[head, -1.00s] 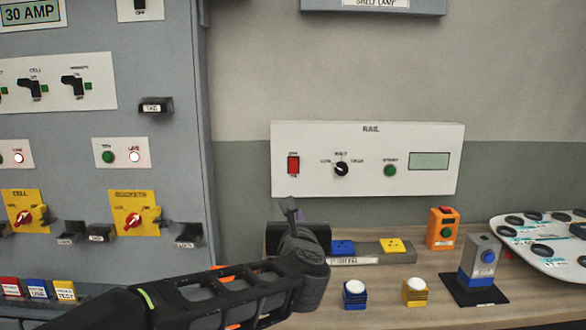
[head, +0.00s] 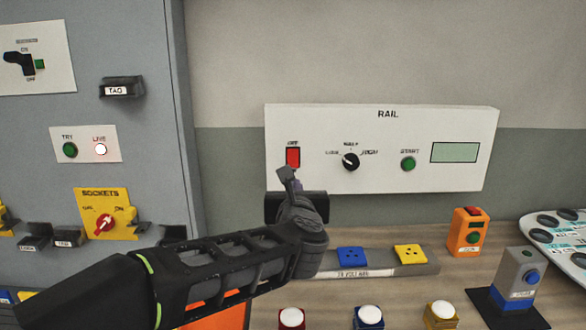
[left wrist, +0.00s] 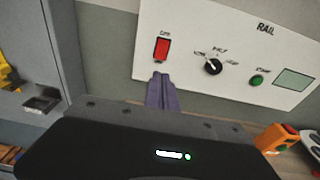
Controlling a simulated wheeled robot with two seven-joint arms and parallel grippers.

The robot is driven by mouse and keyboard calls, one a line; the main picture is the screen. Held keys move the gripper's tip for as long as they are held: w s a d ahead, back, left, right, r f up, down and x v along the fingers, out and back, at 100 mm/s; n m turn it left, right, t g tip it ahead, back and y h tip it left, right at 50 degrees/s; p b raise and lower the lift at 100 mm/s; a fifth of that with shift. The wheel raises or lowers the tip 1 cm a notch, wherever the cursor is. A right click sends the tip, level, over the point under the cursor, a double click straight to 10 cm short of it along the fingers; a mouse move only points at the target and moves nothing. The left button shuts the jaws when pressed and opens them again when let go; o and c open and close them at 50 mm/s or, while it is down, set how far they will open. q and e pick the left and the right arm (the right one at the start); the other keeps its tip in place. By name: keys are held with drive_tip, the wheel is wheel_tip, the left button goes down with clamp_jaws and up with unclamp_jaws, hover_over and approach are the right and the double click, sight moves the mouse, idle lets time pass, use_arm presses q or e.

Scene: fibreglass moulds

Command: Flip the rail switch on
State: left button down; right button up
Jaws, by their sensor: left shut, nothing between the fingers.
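The rail switch (head: 293,157) is a red rocker at the left end of the white RAIL panel (head: 420,125) on the wall. A label above it seems to read OFF; I cannot tell which way the rocker is tipped. My left gripper (head: 287,176) is shut and empty, just below the switch in the head view, hiding none of its face. In the left wrist view the shut fingertips (left wrist: 160,78) point up at the panel, just below the red switch (left wrist: 162,49). I cannot tell whether they touch it. My right gripper is not in view.
A black knob (head: 351,162), a green START button (head: 408,163) and a small display are on the same panel. A bench below holds a socket strip (head: 420,268), push buttons and an orange box (head: 467,232). A grey cabinet (head: 150,50) stands at left.

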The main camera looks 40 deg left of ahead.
sight(293, 166)
use_arm(q)
drive_tip(key=p+x, duration=0.3)
drive_tip(key=x, duration=1.1)
